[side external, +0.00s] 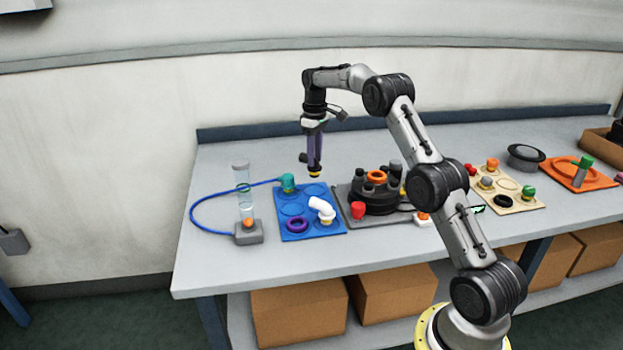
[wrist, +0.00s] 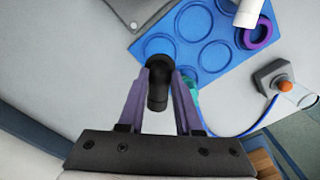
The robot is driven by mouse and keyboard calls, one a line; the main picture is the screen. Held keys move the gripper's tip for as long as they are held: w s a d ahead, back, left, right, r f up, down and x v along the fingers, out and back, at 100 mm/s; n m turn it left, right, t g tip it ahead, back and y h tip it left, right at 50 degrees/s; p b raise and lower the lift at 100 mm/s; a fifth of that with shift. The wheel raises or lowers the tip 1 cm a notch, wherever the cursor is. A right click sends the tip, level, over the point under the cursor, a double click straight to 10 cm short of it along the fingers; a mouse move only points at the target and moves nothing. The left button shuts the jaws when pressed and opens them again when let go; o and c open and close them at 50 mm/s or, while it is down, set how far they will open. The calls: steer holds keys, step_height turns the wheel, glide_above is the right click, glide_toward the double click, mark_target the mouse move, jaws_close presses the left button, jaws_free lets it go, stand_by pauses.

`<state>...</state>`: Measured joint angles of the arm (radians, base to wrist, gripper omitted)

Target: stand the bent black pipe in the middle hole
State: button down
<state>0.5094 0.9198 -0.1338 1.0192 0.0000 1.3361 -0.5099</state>
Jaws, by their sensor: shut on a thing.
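The bent black pipe (wrist: 158,88) is between the purple fingers of my gripper (wrist: 160,72) in the wrist view. A black end (side external: 304,158) sticks out to the left and a yellow end (side external: 314,176) hangs below, clear of everything. A black round base (side external: 372,205) with an orange ring (side external: 376,176) and dark upright pieces stands right of the blue board.
The blue board carries a teal fitting (side external: 288,183), a white bent pipe (side external: 322,210) and a purple ring (side external: 297,225). A clear tube on a grey stand (side external: 248,233) with a blue hose is at left. A beige board (side external: 505,190) lies to the right.

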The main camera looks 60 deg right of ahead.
steer(key=shift+s+a+f, duration=0.15)
steer(key=shift+s+f, duration=0.05)
steer(key=shift+s, duration=0.1)
steer(key=s+d+r+m, duration=0.25)
steer(key=s+r, duration=0.35)
steer(key=s, duration=0.3)
steer(key=s+d+r+m, duration=0.1)
steer(key=s+d+r, duration=0.2)
steer(key=s+r, duration=0.35)
step_height(320, 180, down, 7)
steer(key=s, duration=0.1)
steer(key=shift+s, duration=0.3)
steer(key=shift+a+f+n, duration=0.1)
steer(key=shift+f+n, duration=0.15)
steer(key=shift+f, duration=1.25)
stand_by(1.6)
jaws_free()
stand_by(0.6)
stand_by(0.3)
step_height(320, 180, up, 7)
stand_by(1.0)
